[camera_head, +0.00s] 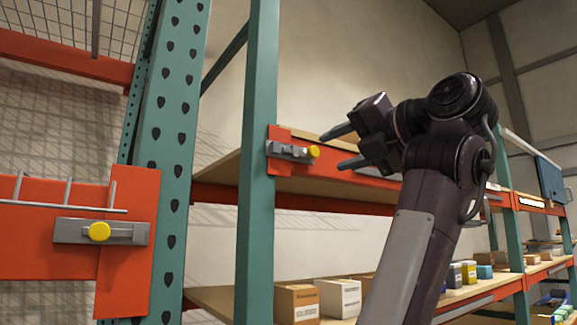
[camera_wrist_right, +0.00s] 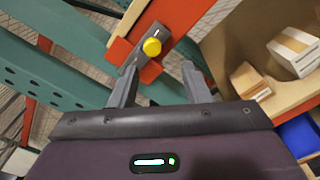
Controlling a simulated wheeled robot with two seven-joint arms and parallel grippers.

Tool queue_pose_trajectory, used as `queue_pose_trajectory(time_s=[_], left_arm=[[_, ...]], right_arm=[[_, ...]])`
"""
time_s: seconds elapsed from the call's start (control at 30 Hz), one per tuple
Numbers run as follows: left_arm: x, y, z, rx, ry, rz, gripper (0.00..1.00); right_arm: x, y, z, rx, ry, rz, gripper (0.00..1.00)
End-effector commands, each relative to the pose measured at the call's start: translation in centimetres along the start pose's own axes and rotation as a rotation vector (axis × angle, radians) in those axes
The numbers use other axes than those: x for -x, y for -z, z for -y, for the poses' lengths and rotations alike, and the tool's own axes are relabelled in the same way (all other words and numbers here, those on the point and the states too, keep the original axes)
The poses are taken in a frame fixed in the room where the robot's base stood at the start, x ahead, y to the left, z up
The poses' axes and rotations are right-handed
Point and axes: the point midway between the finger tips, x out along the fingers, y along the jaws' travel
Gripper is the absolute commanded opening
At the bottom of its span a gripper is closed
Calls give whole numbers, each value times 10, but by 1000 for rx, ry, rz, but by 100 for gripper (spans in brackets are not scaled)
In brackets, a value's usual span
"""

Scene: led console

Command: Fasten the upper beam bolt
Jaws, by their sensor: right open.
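A yellow bolt head (camera_head: 313,152) sits on a grey latch plate (camera_head: 286,150) at the orange beam end on the middle green upright. The same bolt shows in the right wrist view (camera_wrist_right: 152,47), just beyond and between the fingertips. My right gripper (camera_head: 333,150) is open and empty, its two fingers pointing left at this bolt, with a small gap seen in the head view. A second yellow bolt (camera_head: 99,231) sits on a grey plate (camera_head: 132,234) on the nearer orange beam at the left. My left gripper is not in view.
Green uprights (camera_head: 257,180) stand left of my right arm. A shelf below holds cardboard boxes (camera_head: 297,303) and small coloured boxes. A blue panel (camera_head: 551,180) is at the far right. Open air lies between the near upright and my arm.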

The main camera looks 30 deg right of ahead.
Motion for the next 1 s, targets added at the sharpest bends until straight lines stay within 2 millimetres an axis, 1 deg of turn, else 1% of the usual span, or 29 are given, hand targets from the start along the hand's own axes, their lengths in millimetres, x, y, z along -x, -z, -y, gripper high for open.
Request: queue_pose_trajectory(time_s=[0.03, 0.1, 0.17, 0.27, 0.3, 0.4, 0.5, 0.57, 0.63, 0.8, 0.83, 0.97, 1.0], left_arm=[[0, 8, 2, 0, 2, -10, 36], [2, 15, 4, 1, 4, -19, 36], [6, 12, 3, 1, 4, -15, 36], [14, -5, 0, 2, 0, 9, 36], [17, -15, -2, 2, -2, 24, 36], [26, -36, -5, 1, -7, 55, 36], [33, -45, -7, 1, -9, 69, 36], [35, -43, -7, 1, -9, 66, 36], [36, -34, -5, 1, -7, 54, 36], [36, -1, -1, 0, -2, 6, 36], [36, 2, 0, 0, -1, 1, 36], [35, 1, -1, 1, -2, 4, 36], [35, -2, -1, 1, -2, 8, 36]], right_arm=[[4, -3, -4, 12, -8, 4, 43], [3, -4, -6, 20, -12, 5, 43], [-2, -5, -7, 22, -12, 4, 43], [-17, -6, -8, 20, -10, 3, 43], [-24, -6, -8, 20, -10, 3, 43], [-41, -6, -9, 20, -10, 2, 43], [-55, -6, -8, 20, -10, 2, 43], [-62, -5, -8, 20, -10, 3, 43], [-67, -5, -7, 19, -10, 4, 43], [-72, -4, -6, 20, -12, 7, 43], [-72, -4, -6, 20, -12, 7, 43], [-72, -4, -6, 19, -11, 6, 43], [-72, -4, -6, 19, -11, 6, 39]])
